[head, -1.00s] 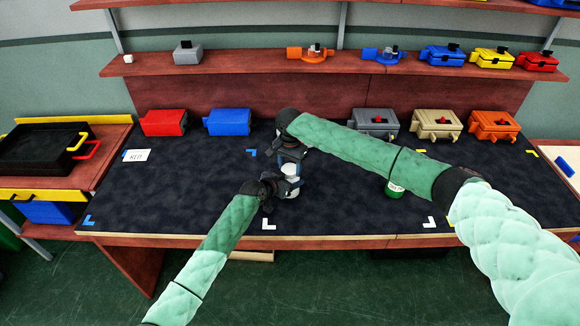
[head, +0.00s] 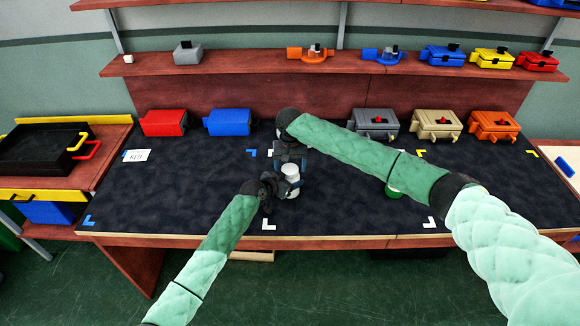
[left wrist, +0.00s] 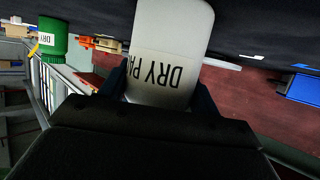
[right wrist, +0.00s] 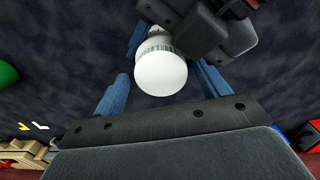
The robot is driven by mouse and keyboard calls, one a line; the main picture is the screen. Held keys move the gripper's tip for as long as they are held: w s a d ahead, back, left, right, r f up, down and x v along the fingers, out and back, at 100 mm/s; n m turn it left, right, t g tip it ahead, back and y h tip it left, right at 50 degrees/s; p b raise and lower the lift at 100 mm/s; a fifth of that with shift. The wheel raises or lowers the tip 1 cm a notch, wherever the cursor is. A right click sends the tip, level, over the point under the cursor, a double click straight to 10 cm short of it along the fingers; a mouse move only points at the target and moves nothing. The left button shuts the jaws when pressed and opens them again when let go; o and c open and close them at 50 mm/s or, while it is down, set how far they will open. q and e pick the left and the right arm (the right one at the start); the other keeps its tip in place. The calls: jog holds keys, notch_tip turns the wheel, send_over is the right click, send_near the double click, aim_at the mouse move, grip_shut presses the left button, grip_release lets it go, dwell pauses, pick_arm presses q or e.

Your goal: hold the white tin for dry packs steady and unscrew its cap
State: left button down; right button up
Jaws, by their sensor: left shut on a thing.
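The white tin (head: 292,188) stands on the dark bench mat, left of the middle. In the left wrist view the tin (left wrist: 165,65) bears black "DRY PA" lettering. My left gripper (head: 280,186) is shut on its body, a finger on either side. The tin's white cap (right wrist: 160,73) shows from above in the right wrist view, with a ribbed edge. My right gripper (right wrist: 160,80) is open above the tin, its blue fingers on either side of the cap with gaps to it. In the head view the right gripper (head: 291,158) is just above and behind the cap.
A green tin (head: 393,191) stands to the right, partly hidden by my right arm; it also shows in the left wrist view (left wrist: 52,38). Red (head: 163,122) and blue boxes (head: 228,121) stand at the back. A white "RED" card (head: 136,155) lies at left. The front mat is mostly clear.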

jog(key=shift+a+r, duration=0.1)
jog(key=shift+r, duration=2.1)
jog(key=shift+c, duration=0.3)
jog(key=r, duration=0.1)
jog(key=w+r, duration=0.1)
jog(key=r, duration=0.1)
jog(key=shift+w+d+r, duration=0.15)
jog(key=shift+d+r, duration=0.05)
jog(key=shift+d, duration=0.1)
jog(key=m, duration=0.1)
jog(key=s+m, duration=0.1)
jog(key=shift+s+a+r+m, duration=0.1)
jog(key=shift+a+m, duration=0.1)
jog(key=shift+m, duration=0.2)
jog(key=shift+s+a+m, duration=0.1)
jog(key=shift+m, duration=1.1)
jog(key=shift+f, duration=4)
jog(key=shift+c, duration=0.3)
